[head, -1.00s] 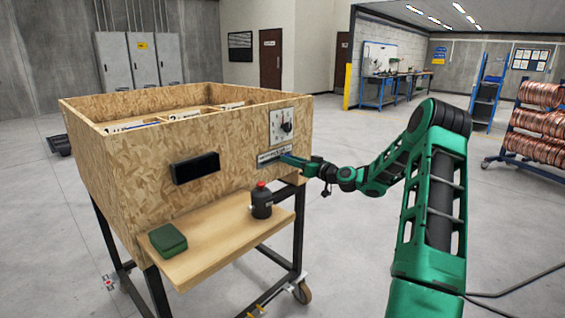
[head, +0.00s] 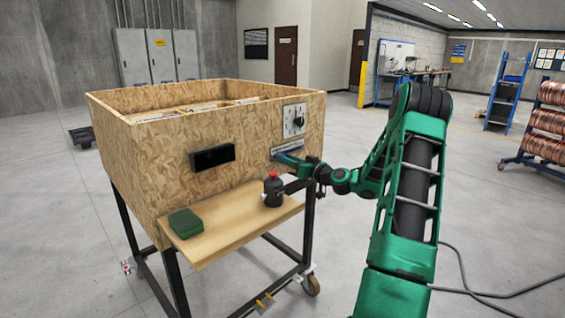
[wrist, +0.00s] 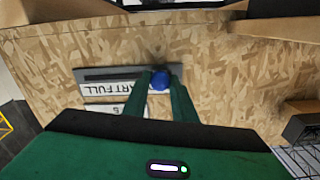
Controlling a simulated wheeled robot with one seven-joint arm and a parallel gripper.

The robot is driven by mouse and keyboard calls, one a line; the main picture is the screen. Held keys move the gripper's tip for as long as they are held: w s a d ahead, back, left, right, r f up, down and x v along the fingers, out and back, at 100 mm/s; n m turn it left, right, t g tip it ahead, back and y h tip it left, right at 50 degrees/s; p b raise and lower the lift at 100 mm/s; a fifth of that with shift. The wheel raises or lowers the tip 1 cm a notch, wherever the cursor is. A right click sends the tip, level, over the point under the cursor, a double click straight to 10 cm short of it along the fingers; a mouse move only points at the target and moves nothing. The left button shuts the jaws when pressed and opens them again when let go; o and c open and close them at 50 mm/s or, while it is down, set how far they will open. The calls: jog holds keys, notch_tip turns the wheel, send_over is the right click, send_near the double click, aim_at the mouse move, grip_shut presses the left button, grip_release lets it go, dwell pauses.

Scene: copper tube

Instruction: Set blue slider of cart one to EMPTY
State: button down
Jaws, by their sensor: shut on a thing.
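The wooden cart (head: 150,150) stands left of my arm in the head view. Its slider plate (head: 288,147) is on the front panel, below a white dial plate. In the wrist view the slider plate (wrist: 88,73) has a dark slot and a label ending in "ART FULL"; another label below is partly hidden. The blue slider knob (wrist: 160,76) is near the right end of the visible plate, between my fingertips. My gripper (wrist: 160,86) is shut on it. In the head view my gripper (head: 284,158) reaches the plate, and the knob cannot be made out.
A white dial plate (head: 294,120) and black box (head: 212,157) are on the same panel. A green case (head: 186,223) and a black bottle with red cap (head: 273,190) stand on the shelf (head: 225,233). A copper-coil rack (head: 545,122) is far right. Floor around is open.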

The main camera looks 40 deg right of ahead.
jog(key=shift+a, duration=0.25)
jog(key=c, duration=1.5)
grip_release()
jog(key=shift+o, duration=0.2)
jog(key=shift+s, duration=0.1)
jog(key=s+d, duration=0.1)
jog(key=s, duration=0.9)
jog(key=shift+s+d, duration=0.15)
jog(key=shift+s, duration=0.1)
